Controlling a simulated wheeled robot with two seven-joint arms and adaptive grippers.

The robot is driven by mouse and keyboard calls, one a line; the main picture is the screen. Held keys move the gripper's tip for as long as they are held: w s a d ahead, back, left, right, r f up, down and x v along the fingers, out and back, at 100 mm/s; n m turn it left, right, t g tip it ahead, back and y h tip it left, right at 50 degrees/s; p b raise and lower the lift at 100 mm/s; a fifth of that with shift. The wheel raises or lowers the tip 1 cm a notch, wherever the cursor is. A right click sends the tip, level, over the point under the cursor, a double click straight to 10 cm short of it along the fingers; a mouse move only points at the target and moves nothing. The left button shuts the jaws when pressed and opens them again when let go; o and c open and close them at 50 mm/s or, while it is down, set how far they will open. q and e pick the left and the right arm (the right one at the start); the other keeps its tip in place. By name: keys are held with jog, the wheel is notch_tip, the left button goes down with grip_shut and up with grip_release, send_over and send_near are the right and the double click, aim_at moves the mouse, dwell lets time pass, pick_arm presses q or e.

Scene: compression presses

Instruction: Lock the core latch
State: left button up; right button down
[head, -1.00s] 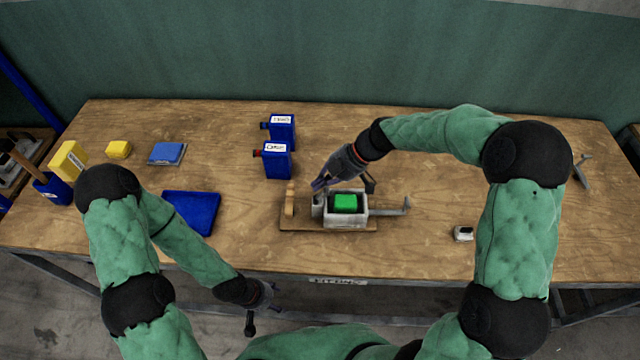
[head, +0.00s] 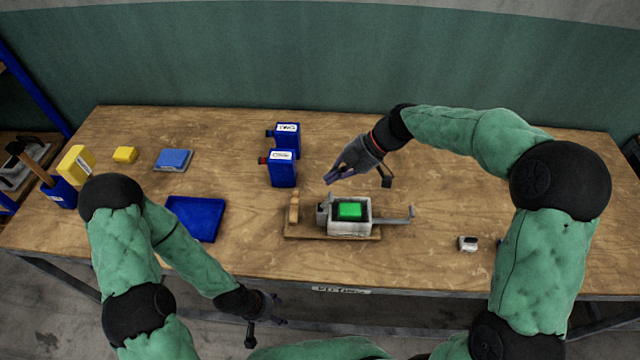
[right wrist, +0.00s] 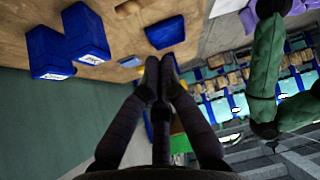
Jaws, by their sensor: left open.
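The press fixture is a grey metal box (head: 350,228) with a green block (head: 350,210) inside, on a wooden base (head: 300,232). An upright tan wooden piece (head: 294,208) stands at its left end, and a grey bar with a bent end (head: 400,216) sticks out to the right. A small grey part (head: 322,213) sits on the box's left side; I cannot tell if it is the core latch or how it is set. My right gripper (head: 333,179) is above and behind the box, apart from it; in the right wrist view its fingertips (right wrist: 160,64) meet with nothing visible held. My left gripper (head: 279,312) is open and empty before the table's front edge.
Two blue containers (head: 283,168) stand behind and left of the fixture. A blue tray (head: 195,217), a blue block (head: 174,159) and yellow blocks (head: 125,154) lie to the left. A small white device (head: 468,243) is at the right. Table between fixture and device is clear.

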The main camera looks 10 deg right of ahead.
jog(key=v, duration=0.3)
jog(key=shift+s+f, duration=0.1)
dwell(0.5)
